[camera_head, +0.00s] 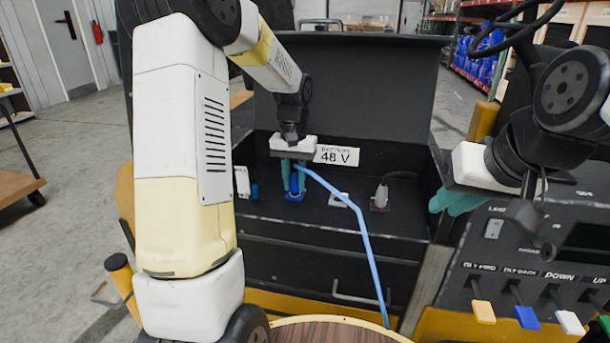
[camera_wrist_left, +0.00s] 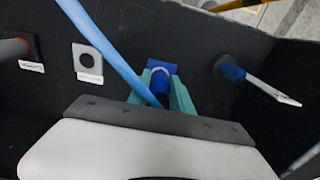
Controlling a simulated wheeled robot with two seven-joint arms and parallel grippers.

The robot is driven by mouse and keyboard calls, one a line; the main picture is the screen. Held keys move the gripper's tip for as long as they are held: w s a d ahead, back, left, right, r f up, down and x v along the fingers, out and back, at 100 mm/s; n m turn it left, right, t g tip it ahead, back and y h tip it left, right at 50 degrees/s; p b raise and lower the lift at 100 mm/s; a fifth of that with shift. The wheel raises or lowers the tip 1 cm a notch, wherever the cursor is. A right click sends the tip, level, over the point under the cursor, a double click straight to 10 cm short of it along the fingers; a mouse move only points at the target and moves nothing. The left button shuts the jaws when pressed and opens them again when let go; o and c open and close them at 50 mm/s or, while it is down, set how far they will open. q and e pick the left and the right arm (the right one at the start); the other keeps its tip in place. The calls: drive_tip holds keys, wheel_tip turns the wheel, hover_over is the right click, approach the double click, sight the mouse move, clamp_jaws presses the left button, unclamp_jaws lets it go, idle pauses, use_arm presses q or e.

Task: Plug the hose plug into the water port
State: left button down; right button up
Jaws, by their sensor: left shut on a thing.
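The water port looks to be the blue square fitting (camera_head: 294,197) on the floor of the dark compartment; it also shows in the left wrist view (camera_wrist_left: 158,66). My left gripper (camera_head: 293,180) points down over it, its teal fingers shut on the blue hose plug (camera_head: 300,170). The light-blue hose (camera_head: 366,240) runs from the plug down to the lower right, and crosses the left wrist view (camera_wrist_left: 100,42). The plug's tip is at the blue fitting, mostly hidden by the fingers; I cannot tell whether it is seated. My right gripper (camera_head: 457,201) hangs at the compartment's right side, apart from the hose.
An empty grey socket plate (camera_wrist_left: 88,64) lies beside the blue fitting. A grey plug with a cable (camera_head: 381,193) stands further right. A blue-based lever (camera_wrist_left: 232,72) stands on the other side. The raised dark lid (camera_head: 350,90) bounds the back; a lever panel (camera_head: 530,270) stands right.

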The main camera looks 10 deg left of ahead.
sight(294, 166)
use_arm(q)
drive_tip(key=shift+f, duration=0.45)
drive_tip(key=c, duration=1.1)
unclamp_jaws()
drive_tip(key=shift+o, duration=0.2)
wheel_tip(294, 166, up, 7)
drive_tip(key=shift+r, duration=0.4)
